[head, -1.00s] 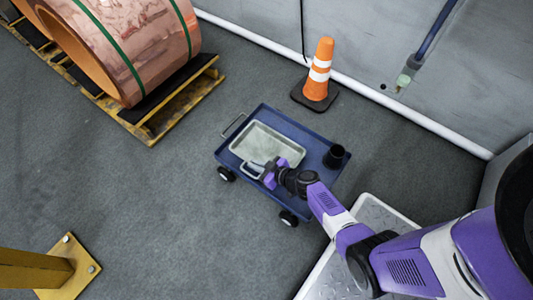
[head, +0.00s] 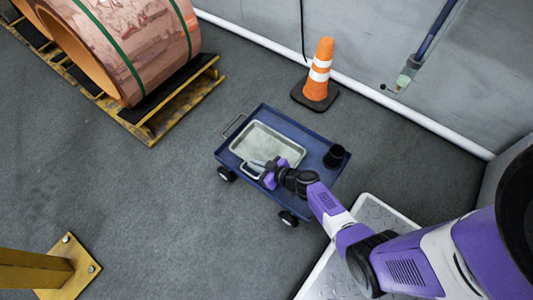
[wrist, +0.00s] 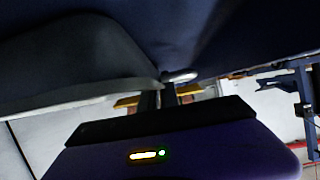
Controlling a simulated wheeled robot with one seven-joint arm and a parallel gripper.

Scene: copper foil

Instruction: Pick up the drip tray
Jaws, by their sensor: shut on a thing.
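The drip tray (head: 268,144) is a shallow, pale grey-green rectangular tray. In the head view it lies on the left part of the blue cart (head: 311,139), with a handle on its near side. My gripper (head: 262,168) is at that near edge and is shut on the tray's handle. In the wrist view the gripper's fingers (wrist: 165,97) are close together at a pale rounded piece, beneath a dark surface that fills the top. I cannot tell from the head view whether the tray is clear of the cart top.
A black cup (head: 335,156) stands on the cart's right side. An orange cone (head: 318,72) is behind the cart by the wall. Copper coils (head: 135,45) sit on a yellow pallet (head: 180,105) at upper left. A yellow post base (head: 70,268) is at lower left. Floor between is clear.

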